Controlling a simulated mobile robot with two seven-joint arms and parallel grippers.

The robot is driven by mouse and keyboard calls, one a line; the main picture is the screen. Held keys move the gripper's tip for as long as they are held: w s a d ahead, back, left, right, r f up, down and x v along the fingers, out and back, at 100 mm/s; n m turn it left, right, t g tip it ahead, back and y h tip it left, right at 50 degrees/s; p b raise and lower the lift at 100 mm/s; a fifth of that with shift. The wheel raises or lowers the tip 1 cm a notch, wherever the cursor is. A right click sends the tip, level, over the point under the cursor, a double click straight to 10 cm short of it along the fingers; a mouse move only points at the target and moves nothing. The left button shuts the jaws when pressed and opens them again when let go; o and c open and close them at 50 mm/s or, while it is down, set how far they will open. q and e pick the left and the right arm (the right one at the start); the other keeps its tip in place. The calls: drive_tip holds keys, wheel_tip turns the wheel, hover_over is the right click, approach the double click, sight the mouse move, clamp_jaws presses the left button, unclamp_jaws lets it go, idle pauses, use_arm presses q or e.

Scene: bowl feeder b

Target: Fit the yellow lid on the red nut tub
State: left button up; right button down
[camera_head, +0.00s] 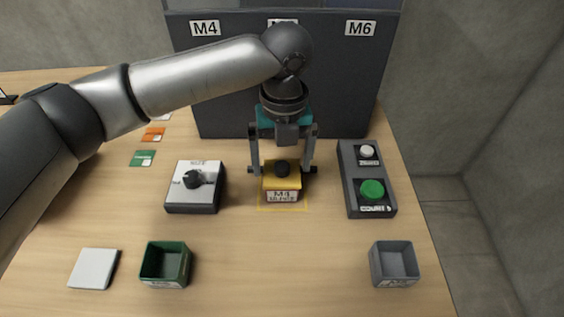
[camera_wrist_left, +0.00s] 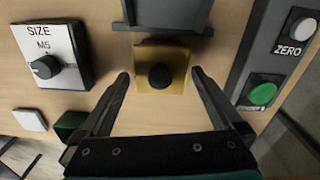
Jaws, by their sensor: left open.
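The yellow lid (camera_head: 270,181) has a black knob (camera_head: 282,169) on top. It sits over a tub with a white M4 label (camera_head: 282,196) on its front, inside a yellow outlined square on the table. The tub's walls are mostly hidden, so I cannot tell their colour or how evenly the lid sits. My left gripper (camera_head: 282,170) is open, pointing down, with one finger on each side of the lid and knob. In the left wrist view the knob (camera_wrist_left: 161,76) is between the spread fingers (camera_wrist_left: 160,75), apart from both. My right gripper is not in view.
A SIZE dial box (camera_head: 180,205) stands left and a box with white and green buttons (camera_head: 350,190) right. A dark cabinet (camera_head: 220,90) with M4 and M6 labels stands behind. A green bin (camera_head: 165,282), grey bin (camera_head: 393,282) and white square (camera_head: 93,268) are in front.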

sight(284, 165)
use_arm(q)
wheel_tip(284, 165, up, 11)
drive_tip(key=p, duration=0.3)
drive_tip(key=shift+d, duration=0.15)
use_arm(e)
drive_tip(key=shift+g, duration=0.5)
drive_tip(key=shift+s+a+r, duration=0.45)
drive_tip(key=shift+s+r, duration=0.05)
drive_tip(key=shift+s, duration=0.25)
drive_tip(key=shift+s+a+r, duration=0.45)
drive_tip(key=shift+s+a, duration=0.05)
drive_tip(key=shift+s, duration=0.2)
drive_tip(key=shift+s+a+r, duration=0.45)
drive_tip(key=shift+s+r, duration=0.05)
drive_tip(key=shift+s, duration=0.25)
use_arm(q)
drive_tip(key=shift+r, duration=0.1)
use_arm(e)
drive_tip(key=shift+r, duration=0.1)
